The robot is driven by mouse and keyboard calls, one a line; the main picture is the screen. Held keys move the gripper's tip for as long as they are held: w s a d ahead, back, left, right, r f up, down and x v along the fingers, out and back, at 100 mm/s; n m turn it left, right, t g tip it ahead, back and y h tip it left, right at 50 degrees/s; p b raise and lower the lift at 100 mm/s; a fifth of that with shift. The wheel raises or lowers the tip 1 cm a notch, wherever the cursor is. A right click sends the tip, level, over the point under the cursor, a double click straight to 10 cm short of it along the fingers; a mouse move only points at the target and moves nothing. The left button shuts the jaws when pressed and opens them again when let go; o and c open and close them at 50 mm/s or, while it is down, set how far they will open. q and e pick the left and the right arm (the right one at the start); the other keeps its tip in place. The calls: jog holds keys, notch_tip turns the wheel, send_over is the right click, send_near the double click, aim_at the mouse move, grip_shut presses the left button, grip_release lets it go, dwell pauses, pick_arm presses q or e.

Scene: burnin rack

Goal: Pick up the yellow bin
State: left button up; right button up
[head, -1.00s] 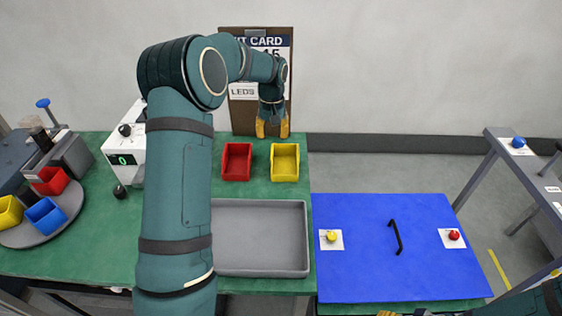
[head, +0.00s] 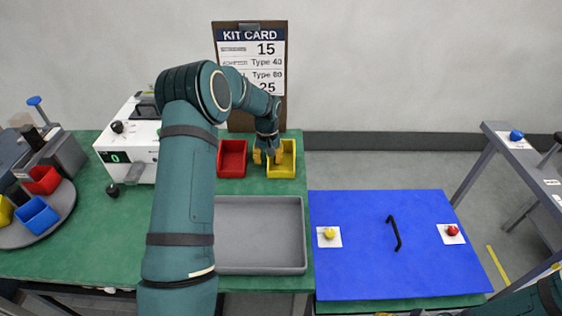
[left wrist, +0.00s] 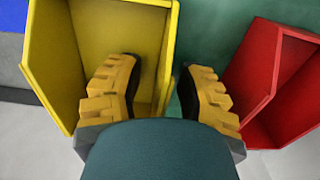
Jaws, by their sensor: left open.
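The yellow bin (head: 285,167) stands upright on the green table, right of the red bin (head: 232,158). My left gripper (head: 268,157) is open and low at the yellow bin's left side. In the left wrist view, one finger of the gripper (left wrist: 155,92) overlaps the inside of the yellow bin (left wrist: 55,60). The other finger is outside, over the gap beside the red bin (left wrist: 275,90). The bin's side wall lies between the fingers; I cannot tell if they touch it.
An empty grey tray (head: 259,268) lies in front of the bins. A blue mat (head: 370,270) with a black handle (head: 394,233) is to the right. A kit card board (head: 250,70) stands behind. A white device (head: 130,145) and a turntable with bins (head: 45,228) are left.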

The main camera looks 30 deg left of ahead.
pick_arm(q)
jog(key=shift+f, duration=0.3)
jog(key=shift+r, duration=0.1)
grip_shut()
